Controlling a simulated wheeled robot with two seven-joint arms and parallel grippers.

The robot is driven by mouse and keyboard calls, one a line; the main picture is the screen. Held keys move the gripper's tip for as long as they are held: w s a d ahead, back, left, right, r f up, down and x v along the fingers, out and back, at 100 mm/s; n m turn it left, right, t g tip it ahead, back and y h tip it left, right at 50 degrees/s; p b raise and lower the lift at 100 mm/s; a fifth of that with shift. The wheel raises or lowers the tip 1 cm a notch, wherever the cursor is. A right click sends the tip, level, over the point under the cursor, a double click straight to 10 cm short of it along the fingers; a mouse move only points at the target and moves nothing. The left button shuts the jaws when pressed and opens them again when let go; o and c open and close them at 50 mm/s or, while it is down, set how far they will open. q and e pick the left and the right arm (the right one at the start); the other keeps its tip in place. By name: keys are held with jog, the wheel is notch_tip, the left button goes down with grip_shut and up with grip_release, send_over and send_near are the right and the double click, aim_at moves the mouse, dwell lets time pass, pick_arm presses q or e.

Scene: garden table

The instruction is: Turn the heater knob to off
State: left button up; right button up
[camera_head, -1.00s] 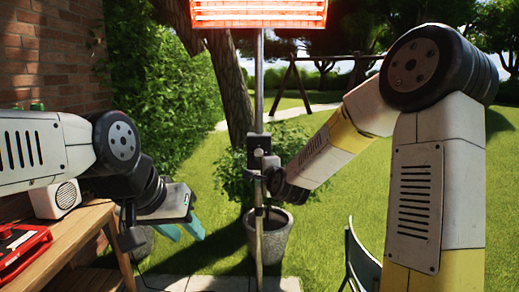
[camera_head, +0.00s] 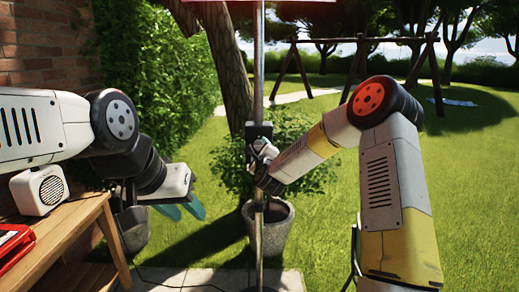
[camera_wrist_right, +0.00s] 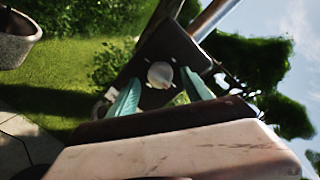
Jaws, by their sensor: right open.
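The heater's post (camera_head: 259,70) rises in the middle of the head view, with a dark control box (camera_head: 258,130) on it. Only a thin pinkish edge of the heater head shows at the top, so its glow cannot be judged. In the right wrist view the pale round knob (camera_wrist_right: 160,74) sits on the dark box face (camera_wrist_right: 178,50). My right gripper (camera_wrist_right: 159,82) is open, its teal fingers either side of the knob; contact cannot be told. The knob's setting is unreadable. My left gripper (camera_head: 183,211) is open and empty, left of the post.
A wooden table (camera_head: 70,225) at the left bears a white speaker-like box (camera_head: 40,190) and a red case (camera_head: 14,243). A grey planter (camera_head: 275,232) with a bush stands behind the post. Lawn lies open to the right.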

jog(key=shift+w, duration=0.6)
grip_shut()
